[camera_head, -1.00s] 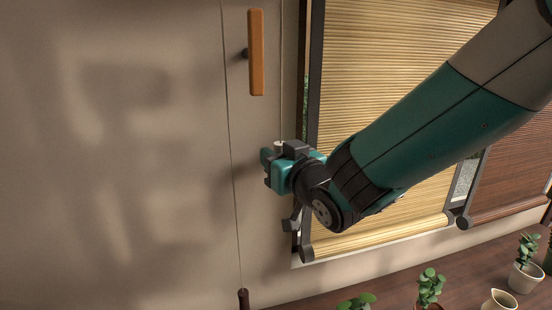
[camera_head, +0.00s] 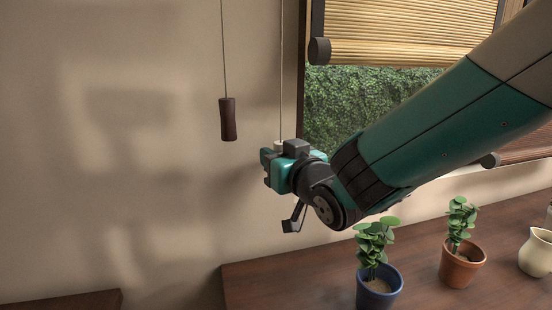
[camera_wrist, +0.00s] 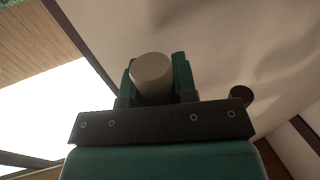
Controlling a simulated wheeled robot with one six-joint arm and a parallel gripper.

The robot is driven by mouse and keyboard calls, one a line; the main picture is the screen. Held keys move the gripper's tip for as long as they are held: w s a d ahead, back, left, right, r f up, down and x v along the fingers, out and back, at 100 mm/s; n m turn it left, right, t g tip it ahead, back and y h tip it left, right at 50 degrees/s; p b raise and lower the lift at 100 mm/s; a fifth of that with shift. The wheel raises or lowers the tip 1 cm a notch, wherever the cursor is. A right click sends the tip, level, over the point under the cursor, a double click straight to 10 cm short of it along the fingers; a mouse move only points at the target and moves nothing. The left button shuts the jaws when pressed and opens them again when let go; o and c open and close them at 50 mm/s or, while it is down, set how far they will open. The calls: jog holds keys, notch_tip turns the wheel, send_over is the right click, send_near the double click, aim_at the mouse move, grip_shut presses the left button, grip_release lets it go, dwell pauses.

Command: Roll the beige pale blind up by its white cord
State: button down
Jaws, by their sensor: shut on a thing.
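The beige pale blind (camera_head: 405,25) hangs partly down in the upper right of the head view. Its rolled bottom edge (camera_head: 390,53) is well above the sill, with green foliage showing below it. The white cord (camera_head: 281,70) runs straight down to a pale pull. My gripper (camera_head: 279,163) is shut on this pull (camera_head: 279,143), left of the window. In the wrist view, the pull's round pale end (camera_wrist: 152,75) sits between the teal fingers.
A dark brown pull (camera_head: 228,120) hangs on another cord just left of my gripper; its round end shows in the wrist view (camera_wrist: 240,95). Below right, a blue-potted plant (camera_head: 378,285), a terracotta-potted plant (camera_head: 461,264) and a cream jug (camera_head: 538,252) stand on a brown wooden top (camera_head: 300,285).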

jog(key=shift+f, duration=0.45)
jog(key=c, duration=0.9)
grip_release()
jog(key=shift+r, duration=0.1)
jog(key=b+v, duration=1)
jog(key=v, duration=0.7)
jog(key=shift+s+d, duration=0.15)
jog(key=shift+d, duration=0.05)
